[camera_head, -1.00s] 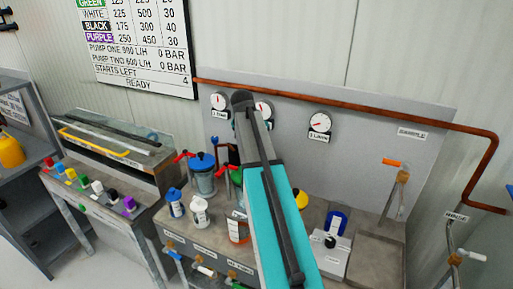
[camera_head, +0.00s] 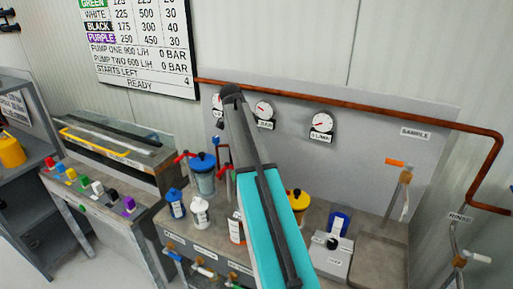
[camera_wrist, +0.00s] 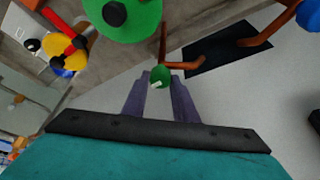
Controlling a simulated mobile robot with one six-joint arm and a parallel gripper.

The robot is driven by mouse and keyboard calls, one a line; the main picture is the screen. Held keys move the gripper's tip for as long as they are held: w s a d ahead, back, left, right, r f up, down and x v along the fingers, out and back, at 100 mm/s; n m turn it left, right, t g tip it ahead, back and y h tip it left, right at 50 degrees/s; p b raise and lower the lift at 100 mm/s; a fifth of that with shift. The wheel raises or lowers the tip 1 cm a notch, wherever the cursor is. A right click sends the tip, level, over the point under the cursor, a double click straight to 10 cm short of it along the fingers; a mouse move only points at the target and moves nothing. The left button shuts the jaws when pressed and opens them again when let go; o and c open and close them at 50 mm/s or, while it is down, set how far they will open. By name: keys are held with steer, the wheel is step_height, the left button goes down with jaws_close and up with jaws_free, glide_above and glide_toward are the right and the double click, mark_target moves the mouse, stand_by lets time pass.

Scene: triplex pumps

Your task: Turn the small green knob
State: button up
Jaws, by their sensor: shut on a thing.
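The small green knob (camera_wrist: 160,76) shows in the middle of the wrist view, with a pale mark on its face. My gripper (camera_wrist: 159,85) has its two grey-purple fingers on either side of the knob and is shut on it. A much larger green round part with a dark centre (camera_wrist: 116,13) sits just above and left of it. In the head view my own teal arm covers the middle of the bench, and the knob and my gripper are hidden there.
In the wrist view, copper pipes (camera_wrist: 185,64) run close beside the knob, and a red handle and yellow lid (camera_wrist: 67,53) lie at upper left. In the head view, a blue-lidded pot (camera_head: 203,172) and a yellow-lidded pot (camera_head: 298,200) flank my arm. Gauges (camera_head: 321,122) hang behind.

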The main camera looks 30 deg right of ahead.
stand_by(0.4)
steer(key=o, duration=1)
steer(key=b+v, duration=0.3)
steer(key=v, duration=1)
steer(key=shift+a+r, duration=0.1)
steer(key=shift+r, duration=0.3)
steer(key=shift+r, duration=0.1)
